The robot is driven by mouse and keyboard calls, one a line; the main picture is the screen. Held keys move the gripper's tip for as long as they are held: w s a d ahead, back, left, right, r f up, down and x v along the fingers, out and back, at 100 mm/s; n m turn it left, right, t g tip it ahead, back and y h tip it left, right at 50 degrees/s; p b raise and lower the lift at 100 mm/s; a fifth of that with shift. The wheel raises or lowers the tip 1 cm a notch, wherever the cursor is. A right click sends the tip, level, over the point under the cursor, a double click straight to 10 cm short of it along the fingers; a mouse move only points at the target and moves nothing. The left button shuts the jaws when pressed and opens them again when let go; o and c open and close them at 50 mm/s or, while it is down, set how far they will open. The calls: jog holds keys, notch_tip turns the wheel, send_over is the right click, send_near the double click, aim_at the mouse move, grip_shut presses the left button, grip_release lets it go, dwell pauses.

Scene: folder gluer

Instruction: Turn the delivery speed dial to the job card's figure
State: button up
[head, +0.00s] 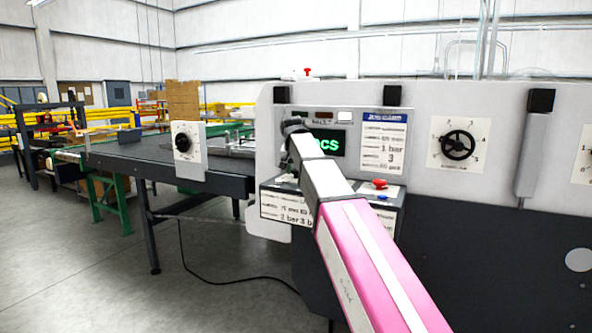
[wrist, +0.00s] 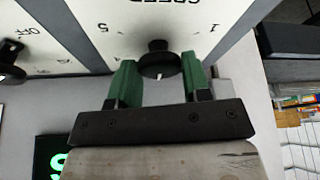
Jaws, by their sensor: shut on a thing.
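In the wrist view, the black speed dial (wrist: 160,58) sits on a white plate lettered SPEED, seen upside down. A short white mark on the knob faces my palm, away from the lettering. My gripper (wrist: 160,78) has its green fingers shut on the dial, one on each side. In the head view my gripper (head: 292,128) is at the panel, and my arm hides the dial. The job card (head: 384,143) hangs right of the green display; "1 bar" and "3" are legible, other lines blurred.
A second dial (wrist: 10,62) marked OFF is beside the plate in the wrist view. The green display (head: 328,142) is partly behind my arm. Red and blue buttons (head: 379,184) are below the card. A handwheel dial (head: 457,145) is right; another dial (head: 183,141) is left.

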dwell(0.3)
jog(key=o, duration=0.9)
jog(key=shift+r, duration=0.1)
jog(key=v, duration=1)
jog(key=shift+s+r, duration=0.15)
jog(key=shift+r, duration=0.15)
